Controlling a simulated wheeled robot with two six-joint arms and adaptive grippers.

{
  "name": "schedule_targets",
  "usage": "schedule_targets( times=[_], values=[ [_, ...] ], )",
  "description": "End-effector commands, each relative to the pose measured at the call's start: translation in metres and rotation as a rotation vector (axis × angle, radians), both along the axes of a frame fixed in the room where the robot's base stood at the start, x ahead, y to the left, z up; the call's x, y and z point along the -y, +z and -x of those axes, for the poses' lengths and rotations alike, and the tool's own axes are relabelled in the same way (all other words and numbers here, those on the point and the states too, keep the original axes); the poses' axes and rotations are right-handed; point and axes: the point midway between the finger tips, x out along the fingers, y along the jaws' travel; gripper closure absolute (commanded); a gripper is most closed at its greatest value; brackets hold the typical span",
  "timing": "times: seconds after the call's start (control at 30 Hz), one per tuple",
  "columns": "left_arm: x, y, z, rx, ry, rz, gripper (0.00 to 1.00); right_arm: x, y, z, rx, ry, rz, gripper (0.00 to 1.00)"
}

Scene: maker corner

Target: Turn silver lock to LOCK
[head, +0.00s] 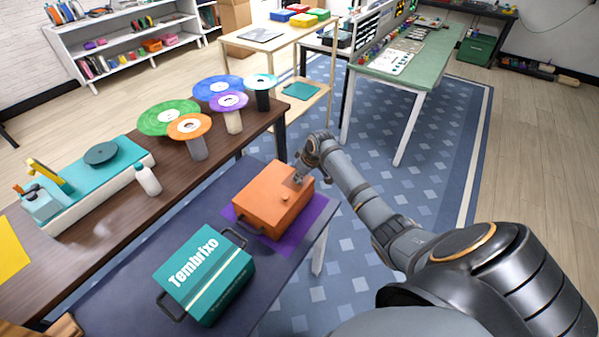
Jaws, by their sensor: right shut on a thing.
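An orange box (265,192) stands on a purple mat (304,222) on the dark table (130,264). A small silver lock (297,179) shows at the box's right end, mostly hidden by my right gripper. My right gripper (299,175) reaches in from the right and is shut on the silver lock. The lock's angle and any lettering are too small to tell. My left gripper is not in view.
A teal Tembrixo case (205,275) with dark handles lies in front of the orange box on the same table. Behind, a brown bench (178,172) holds coloured discs on stands, a white bottle (147,179) and a teal-topped device (90,185). Blue carpet lies open to the right.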

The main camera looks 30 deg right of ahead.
Motion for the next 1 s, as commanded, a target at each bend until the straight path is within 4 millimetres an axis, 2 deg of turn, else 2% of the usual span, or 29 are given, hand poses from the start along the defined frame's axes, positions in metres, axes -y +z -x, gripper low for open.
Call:
schedule_targets(
  times=[0.03, 0.1, 0.4, 0.7, 1.0],
  values=[
    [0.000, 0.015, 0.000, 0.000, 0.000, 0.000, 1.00, -0.002, 0.007, 0.001, -0.003, -0.038, -0.002, 1.00],
    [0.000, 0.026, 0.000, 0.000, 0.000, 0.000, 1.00, -0.003, 0.008, 0.001, -0.003, -0.099, -0.003, 1.00],
    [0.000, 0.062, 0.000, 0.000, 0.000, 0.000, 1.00, -0.005, 0.006, 0.000, -0.001, -0.385, -0.003, 1.00],
    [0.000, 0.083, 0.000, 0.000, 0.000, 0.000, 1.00, -0.008, 0.003, -0.001, -0.001, -0.669, -0.003, 1.00],
    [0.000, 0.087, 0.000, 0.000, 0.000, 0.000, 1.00, -0.010, 0.001, -0.003, 0.000, -0.953, -0.002, 1.00]
  ],
)
